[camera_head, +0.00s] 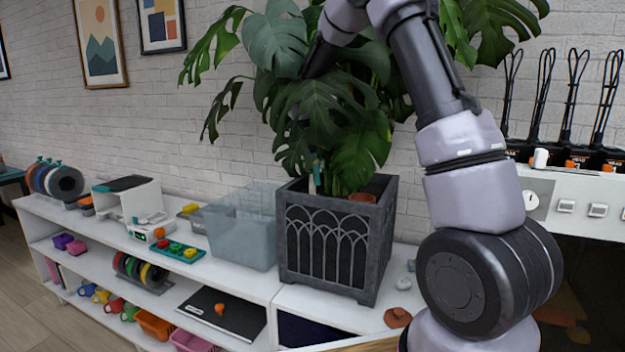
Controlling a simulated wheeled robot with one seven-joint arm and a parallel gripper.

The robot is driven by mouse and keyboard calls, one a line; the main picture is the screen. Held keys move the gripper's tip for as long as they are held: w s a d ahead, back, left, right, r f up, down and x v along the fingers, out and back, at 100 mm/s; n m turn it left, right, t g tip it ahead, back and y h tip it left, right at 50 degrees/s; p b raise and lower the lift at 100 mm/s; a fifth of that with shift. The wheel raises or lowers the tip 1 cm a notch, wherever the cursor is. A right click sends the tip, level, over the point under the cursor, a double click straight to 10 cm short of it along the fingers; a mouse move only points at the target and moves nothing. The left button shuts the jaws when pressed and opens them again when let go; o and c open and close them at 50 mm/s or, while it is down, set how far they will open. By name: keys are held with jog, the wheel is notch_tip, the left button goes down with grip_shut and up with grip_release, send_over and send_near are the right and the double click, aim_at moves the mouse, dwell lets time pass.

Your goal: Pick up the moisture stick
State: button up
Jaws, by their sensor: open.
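A slim stick with a teal upper part, which looks like the moisture stick (316,174), stands upright in the dark grey planter (378,240) at its back left, among the stems. Its lower end is hidden by the planter wall. My arm arches over from the right, and its dark far section (319,57) goes down behind the large monstera leaves, above the stick. Leaves cover the end of the arm, so I do not see my gripper's fingers or how far they are from the stick.
Broad leaves (275,42) crowd the space above the planter. A terracotta pot rim (362,198) shows inside it. A clear bin (243,228) stands close on the left. Small items, including a brown piece (397,317), lie on the white shelf top to the right.

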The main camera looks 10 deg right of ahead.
jog(key=shift+d+f, duration=0.1)
jog(key=shift+f, duration=0.65)
grip_shut()
jog(key=shift+r, duration=0.1)
notch_tip(320, 180, up, 18)
jog(key=shift+r, duration=0.2)
dwell(0.8)
